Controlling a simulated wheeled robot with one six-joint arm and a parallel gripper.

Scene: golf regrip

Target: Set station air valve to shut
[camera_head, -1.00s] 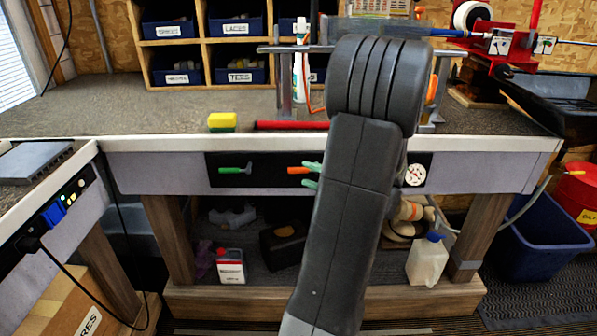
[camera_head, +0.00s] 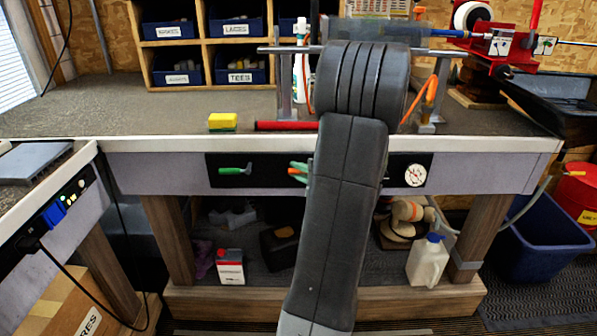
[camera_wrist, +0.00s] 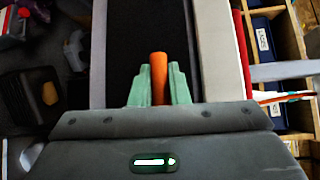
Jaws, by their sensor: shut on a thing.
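An orange valve handle (camera_head: 295,171) is on the black panel (camera_head: 270,178) in the bench's front face; the arm hides most of it in the head view. In the wrist view the orange handle (camera_wrist: 159,78) stands between the pale green fingers of my gripper (camera_wrist: 159,92). My gripper is shut on it. In the head view only a bit of my gripper (camera_head: 299,166) shows beside the arm. A green handle (camera_head: 235,170) lies roughly level to the left on the same panel. I cannot read any label for either handle.
A round gauge (camera_head: 415,175) is at the panel's right. A yellow and green sponge (camera_head: 222,121) and a red bar (camera_head: 286,126) lie by the bench edge above. A white jug (camera_head: 426,261) and a red-and-white bottle (camera_head: 230,266) stand on the lower shelf.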

